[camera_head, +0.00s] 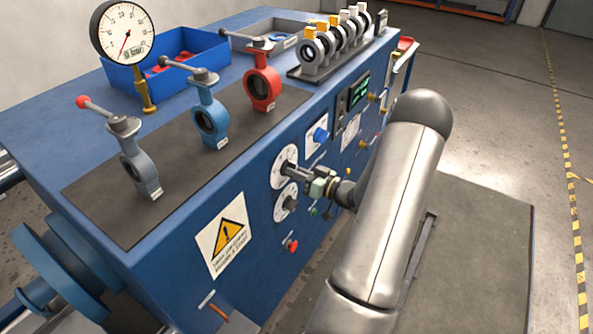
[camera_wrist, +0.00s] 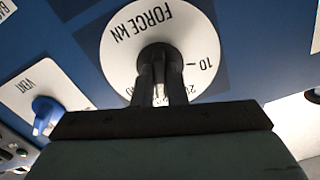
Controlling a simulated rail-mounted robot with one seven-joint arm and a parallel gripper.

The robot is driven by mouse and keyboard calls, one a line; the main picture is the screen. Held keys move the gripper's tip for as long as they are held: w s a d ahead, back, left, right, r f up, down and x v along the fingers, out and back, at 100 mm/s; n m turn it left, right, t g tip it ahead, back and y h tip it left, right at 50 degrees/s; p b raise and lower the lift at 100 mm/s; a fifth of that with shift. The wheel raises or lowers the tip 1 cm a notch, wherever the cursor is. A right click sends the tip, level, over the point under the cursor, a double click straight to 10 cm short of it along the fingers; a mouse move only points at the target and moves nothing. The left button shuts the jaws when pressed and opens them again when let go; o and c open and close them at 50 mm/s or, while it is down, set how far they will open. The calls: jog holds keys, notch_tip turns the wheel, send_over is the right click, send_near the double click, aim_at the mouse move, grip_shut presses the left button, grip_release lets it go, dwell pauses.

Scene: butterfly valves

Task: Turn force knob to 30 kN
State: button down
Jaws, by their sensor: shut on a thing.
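The force dial is a white round plate (camera_wrist: 120,50) marked "FORCE KN", seen upside down in the wrist view. The mark 10 shows at its right and a partly covered number, seemingly 20, at its lower right. A dark force knob (camera_wrist: 160,52) stands at its centre. My gripper (camera_wrist: 160,78) is shut on this knob, with one finger on each side. The fingers and palm hide the dial's lower part, and I cannot read the knob's pointer. In the head view my gripper (camera_head: 298,170) reaches the upper white dial (camera_head: 280,168) on the blue bench front.
A second white dial (camera_head: 287,203) sits close below. A blue vent knob (camera_head: 320,135) is to the upper right; it also shows in the wrist view (camera_wrist: 45,108). A red button (camera_head: 292,246) is lower down. Several valves (camera_head: 211,122) stand on top, beside a pressure gauge (camera_head: 124,32).

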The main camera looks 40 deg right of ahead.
jog(key=shift+m, duration=0.4)
jog(key=c, duration=1.5)
grip_release()
jog(key=shift+o, duration=0.2)
jog(key=b+v, duration=0.3)
jog(key=v, duration=1.4)
jog(key=shift+s+b, duration=0.2)
jog(key=shift+b, duration=0.1)
